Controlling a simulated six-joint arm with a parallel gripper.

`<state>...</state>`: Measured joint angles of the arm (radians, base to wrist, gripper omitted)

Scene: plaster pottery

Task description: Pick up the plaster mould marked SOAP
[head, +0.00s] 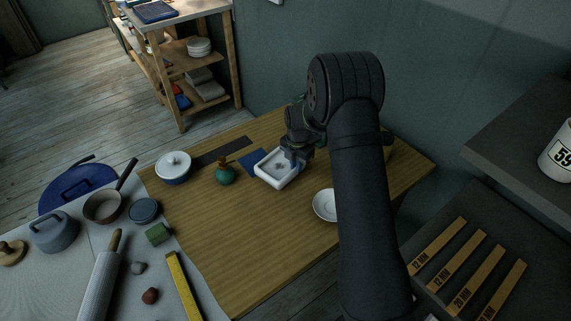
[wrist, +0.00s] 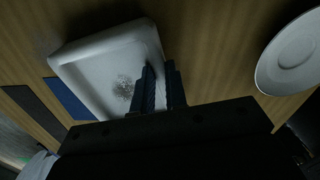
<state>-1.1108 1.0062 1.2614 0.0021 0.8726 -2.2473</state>
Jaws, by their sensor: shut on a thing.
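A white square plaster mould (head: 268,175) with a shallow hollow is on the wooden table in the head view, beside a blue mat. It fills the upper left of the wrist view (wrist: 92,62), with a greyish patch in its hollow. I cannot read any marking on it. My gripper (head: 293,162) is at the mould's right side. In the wrist view my gripper's blue fingers (wrist: 158,88) are shut on the mould's near right wall. I cannot tell whether the mould touches the table or is slightly above it.
A white saucer (head: 325,205) lies to the right of the mould. A blue mat (head: 252,160) and a dark strip (head: 222,151) lie behind. The table's front middle is clear.

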